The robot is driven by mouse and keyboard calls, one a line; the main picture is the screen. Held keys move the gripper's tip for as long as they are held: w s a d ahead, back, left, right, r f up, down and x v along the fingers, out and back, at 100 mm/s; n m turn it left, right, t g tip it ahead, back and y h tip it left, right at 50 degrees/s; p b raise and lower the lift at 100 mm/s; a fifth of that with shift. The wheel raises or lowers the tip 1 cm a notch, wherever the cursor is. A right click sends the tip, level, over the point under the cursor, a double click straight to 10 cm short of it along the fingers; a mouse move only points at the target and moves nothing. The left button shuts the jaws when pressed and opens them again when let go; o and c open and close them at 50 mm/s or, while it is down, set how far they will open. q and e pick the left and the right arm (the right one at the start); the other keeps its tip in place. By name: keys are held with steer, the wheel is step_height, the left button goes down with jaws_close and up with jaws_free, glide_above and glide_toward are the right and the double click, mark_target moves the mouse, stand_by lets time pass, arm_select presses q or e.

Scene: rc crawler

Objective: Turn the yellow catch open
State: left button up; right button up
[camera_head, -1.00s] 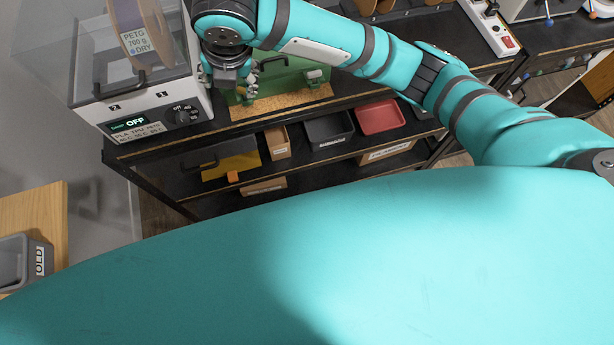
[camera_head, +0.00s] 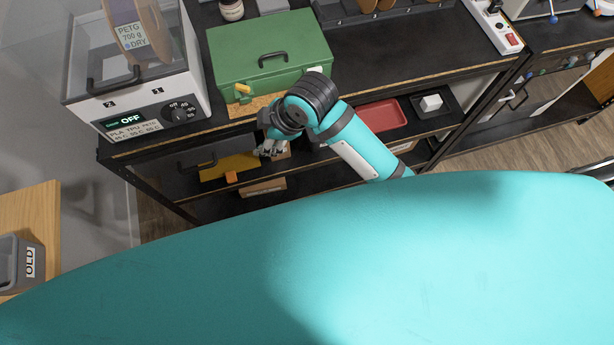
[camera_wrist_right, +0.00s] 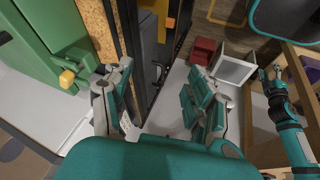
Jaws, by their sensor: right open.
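The yellow catch (camera_head: 243,91) is on the front left of a closed green case (camera_head: 270,50), which stands on the top shelf. In the right wrist view the yellow catch (camera_wrist_right: 68,79) shows at the left, on the green case's side (camera_wrist_right: 35,55). My right gripper (camera_head: 268,150) is in front of the shelf edge, below the case and apart from the catch. In the right wrist view its fingers (camera_wrist_right: 160,100) are spread with nothing between them. A teal arm, seemingly my left, ends in a small gripper (camera_wrist_right: 271,73) at the right; its jaws are too small to judge.
A filament dryer (camera_head: 150,105) stands left of the case. A cork strip (camera_head: 243,108) lies at the case's front. Below are a red tray (camera_head: 380,115) and a black tray (camera_head: 450,104). The top shelf right of the case (camera_head: 400,60) has clear room.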

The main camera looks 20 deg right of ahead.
steer(key=s+d+f+m+h+b, duration=0.1)
steer(key=d+f+m+b, duration=0.1)
steer(key=f, duration=0.9)
steer(key=s+d+f+m+b, duration=0.2)
steer(key=d+f+m, duration=0.3)
steer(key=f, duration=0.7)
steer(key=shift+s+d+f+m+h+b, duration=0.2)
steer(key=shift+d+m+h+b, duration=0.15)
steer(key=shift+d, duration=0.2)
